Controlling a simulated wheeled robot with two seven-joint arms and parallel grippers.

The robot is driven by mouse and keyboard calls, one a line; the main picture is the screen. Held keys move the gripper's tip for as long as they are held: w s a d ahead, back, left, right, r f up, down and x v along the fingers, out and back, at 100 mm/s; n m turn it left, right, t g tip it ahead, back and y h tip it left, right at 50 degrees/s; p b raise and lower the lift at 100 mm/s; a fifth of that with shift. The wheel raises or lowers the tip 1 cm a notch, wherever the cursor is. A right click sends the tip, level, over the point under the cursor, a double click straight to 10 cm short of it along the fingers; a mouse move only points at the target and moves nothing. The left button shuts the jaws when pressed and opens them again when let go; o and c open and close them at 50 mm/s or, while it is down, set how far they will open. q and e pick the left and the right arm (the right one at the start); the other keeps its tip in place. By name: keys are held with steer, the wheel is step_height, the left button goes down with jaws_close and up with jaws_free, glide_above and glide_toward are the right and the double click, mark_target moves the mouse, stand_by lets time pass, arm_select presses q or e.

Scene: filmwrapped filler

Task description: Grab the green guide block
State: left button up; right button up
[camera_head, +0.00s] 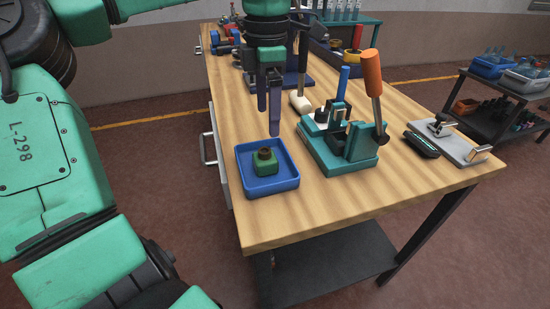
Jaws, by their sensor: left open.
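The green guide block (264,165) sits in a shallow blue tray (287,184) at the near left of the wooden table. It is a small green block with a dark round top. My left gripper (268,118) hangs from above with its fingers pointing down. It is open and empty, its fingertips over the back of the tray and above the block, with a gap between. My right gripper is not in view.
A teal fixture (336,150) with an orange-handled lever (373,85) stands right of the tray. A grey plate with clamps (452,143) is at the right edge. Bare wood (330,205) lies in front.

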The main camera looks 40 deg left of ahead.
arm_select(q)
glide_above(265, 150)
steer(key=f, duration=0.4)
steer(key=shift+s+d+f, duration=0.15)
steer(key=shift+s+f, duration=0.15)
steer(key=shift+f, duration=0.1)
step_height(265, 150, down, 7)
steer(key=shift+w+r, duration=0.1)
steer(key=shift+f, duration=0.4)
steer(key=shift+w, duration=0.1)
steer(key=c, duration=1.5)
jaws_close()
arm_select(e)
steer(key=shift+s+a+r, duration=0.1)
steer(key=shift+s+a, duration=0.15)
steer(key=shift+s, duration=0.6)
arm_select(q)
steer(key=shift+r, duration=0.15)
